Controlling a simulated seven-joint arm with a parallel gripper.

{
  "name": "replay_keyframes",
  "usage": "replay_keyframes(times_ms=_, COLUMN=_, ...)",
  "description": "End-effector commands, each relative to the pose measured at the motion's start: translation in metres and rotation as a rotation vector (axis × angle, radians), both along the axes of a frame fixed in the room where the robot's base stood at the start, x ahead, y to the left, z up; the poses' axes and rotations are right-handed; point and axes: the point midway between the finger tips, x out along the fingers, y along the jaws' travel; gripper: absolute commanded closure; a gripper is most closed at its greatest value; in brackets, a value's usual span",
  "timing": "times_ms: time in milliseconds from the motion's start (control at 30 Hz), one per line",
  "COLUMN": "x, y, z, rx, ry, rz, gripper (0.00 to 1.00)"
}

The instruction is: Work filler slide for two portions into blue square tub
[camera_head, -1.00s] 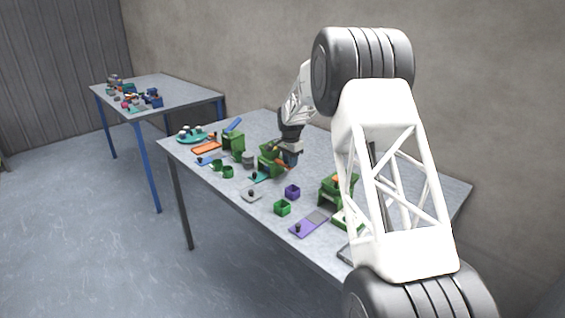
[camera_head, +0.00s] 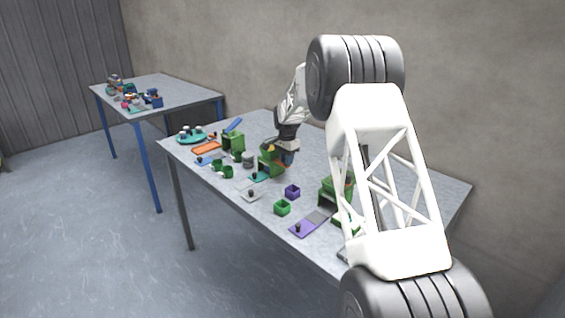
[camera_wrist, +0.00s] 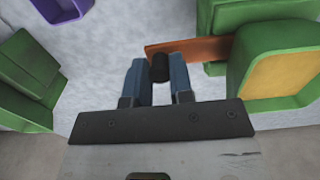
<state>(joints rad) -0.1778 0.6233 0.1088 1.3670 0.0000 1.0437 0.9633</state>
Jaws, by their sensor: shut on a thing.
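My gripper (camera_wrist: 159,85) is shut on a dark round knob (camera_wrist: 159,67) on the orange slide (camera_wrist: 205,48). The slide runs right towards a green filler (camera_wrist: 236,75), whose open top shows yellow-orange filling (camera_wrist: 284,75). In the head view the green filler (camera_head: 268,162) stands mid-table with my gripper (camera_head: 289,160) at its right side. A purple-blue square tub (camera_head: 292,191) stands on the table in front of the gripper, and its edge shows in the wrist view (camera_wrist: 62,10). No clearly blue square tub is identifiable. The slide's inner end is hidden.
A green square tub (camera_head: 282,208) and a purple plate with a knob (camera_head: 309,225) lie near the front edge. Another green filler (camera_head: 334,190) stands right, partly behind my arm. Green cups, plates and a green box crowd the left. A second table (camera_head: 175,88) stands behind.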

Motion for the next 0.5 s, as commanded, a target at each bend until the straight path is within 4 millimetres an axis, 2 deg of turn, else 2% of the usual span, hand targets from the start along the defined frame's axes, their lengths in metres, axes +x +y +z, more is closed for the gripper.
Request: replay_keyframes(times_ms=500, x=0.0081, y=0.007, z=-0.0005, rx=0.0, ry=-0.001, rz=-0.001, gripper=1.0)
